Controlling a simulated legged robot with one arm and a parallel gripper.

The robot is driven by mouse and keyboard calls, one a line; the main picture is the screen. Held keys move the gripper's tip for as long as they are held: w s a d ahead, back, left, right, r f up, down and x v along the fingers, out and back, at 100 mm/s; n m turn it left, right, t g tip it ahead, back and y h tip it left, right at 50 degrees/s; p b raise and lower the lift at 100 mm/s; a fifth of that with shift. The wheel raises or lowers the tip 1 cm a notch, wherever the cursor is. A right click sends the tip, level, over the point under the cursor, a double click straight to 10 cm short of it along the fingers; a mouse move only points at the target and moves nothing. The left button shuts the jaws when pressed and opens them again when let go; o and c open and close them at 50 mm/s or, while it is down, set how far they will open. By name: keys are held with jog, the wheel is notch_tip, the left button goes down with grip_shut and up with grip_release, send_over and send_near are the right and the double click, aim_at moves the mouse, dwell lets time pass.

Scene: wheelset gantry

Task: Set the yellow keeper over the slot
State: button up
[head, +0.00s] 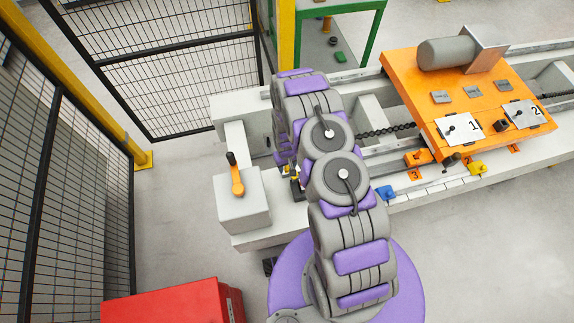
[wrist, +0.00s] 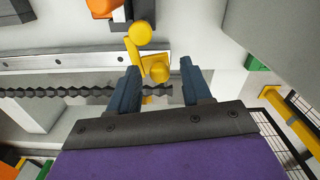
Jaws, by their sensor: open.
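A yellow piece (wrist: 140,35) that looks like the keeper shows in the wrist view, with a round knob at its upper end and a second yellow knob (wrist: 158,71) below. It sits by a pale metal plate on the beam. My gripper (wrist: 160,68) is open, and the lower knob appears between its two dark blue fingertips; I cannot tell whether they touch it. In the head view my arm hides most of this spot, with a bit of yellow (head: 290,170) beside the dark fingers. I cannot make out the slot clearly.
An orange lever (head: 237,183) stands on a grey block (head: 243,205) left of my arm. An orange table (head: 405,75) stands at right, a red box (head: 165,305) at lower left.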

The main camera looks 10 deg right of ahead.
grip_shut()
dwell(0.3)
